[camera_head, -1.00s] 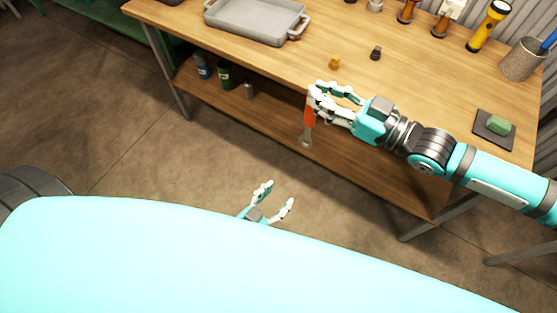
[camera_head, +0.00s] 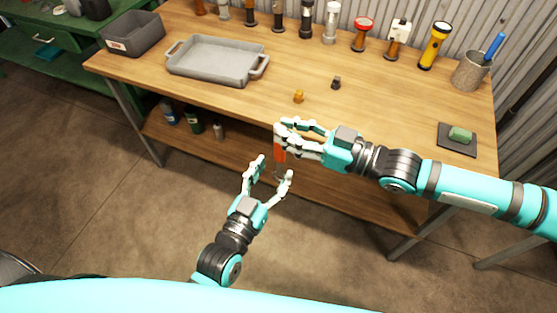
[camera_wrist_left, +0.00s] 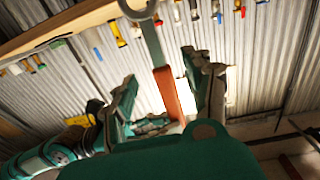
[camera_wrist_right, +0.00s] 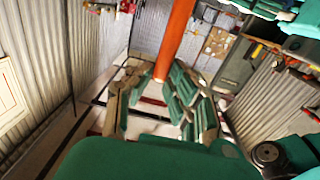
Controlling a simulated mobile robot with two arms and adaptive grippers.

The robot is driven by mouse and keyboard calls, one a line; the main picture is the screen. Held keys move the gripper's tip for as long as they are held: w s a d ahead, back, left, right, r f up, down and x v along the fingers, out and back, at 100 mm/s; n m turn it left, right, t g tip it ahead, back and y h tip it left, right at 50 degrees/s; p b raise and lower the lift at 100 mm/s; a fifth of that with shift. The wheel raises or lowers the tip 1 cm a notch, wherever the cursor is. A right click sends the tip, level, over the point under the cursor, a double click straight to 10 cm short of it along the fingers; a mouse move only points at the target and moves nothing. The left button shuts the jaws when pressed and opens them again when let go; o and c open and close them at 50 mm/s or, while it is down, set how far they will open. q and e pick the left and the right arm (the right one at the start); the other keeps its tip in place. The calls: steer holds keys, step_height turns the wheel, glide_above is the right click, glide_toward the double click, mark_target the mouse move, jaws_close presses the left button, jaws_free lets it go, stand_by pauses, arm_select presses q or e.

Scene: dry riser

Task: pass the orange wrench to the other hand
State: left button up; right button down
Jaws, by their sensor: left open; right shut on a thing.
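The orange wrench (camera_head: 279,153) hangs below my right gripper (camera_head: 284,135), which is shut on it in front of the bench edge. In the left wrist view, its orange handle (camera_wrist_left: 167,92) and grey shaft run up the picture, with the grey head at the top edge. In the right wrist view, the orange handle (camera_wrist_right: 175,40) runs up from between the fingers. My left gripper (camera_head: 273,172) is open, just below my right gripper in the head view. The wrench's lower part shows by its fingers; I cannot tell whether they touch.
The wooden bench (camera_head: 380,120) lies behind the grippers. It carries a grey tray (camera_head: 215,65), a grey bin (camera_head: 133,35), small orange and dark pieces, several flashlights, a mesh cup (camera_head: 473,72) and a green block (camera_head: 460,134) on a dark pad. A lower shelf holds bottles.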

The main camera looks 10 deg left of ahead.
mark_target(278, 163)
arm_select(q)
steer(key=shift+x, duration=2.15)
jaws_close()
arm_select(e)
steer(key=c, duration=1.2)
jaws_free()
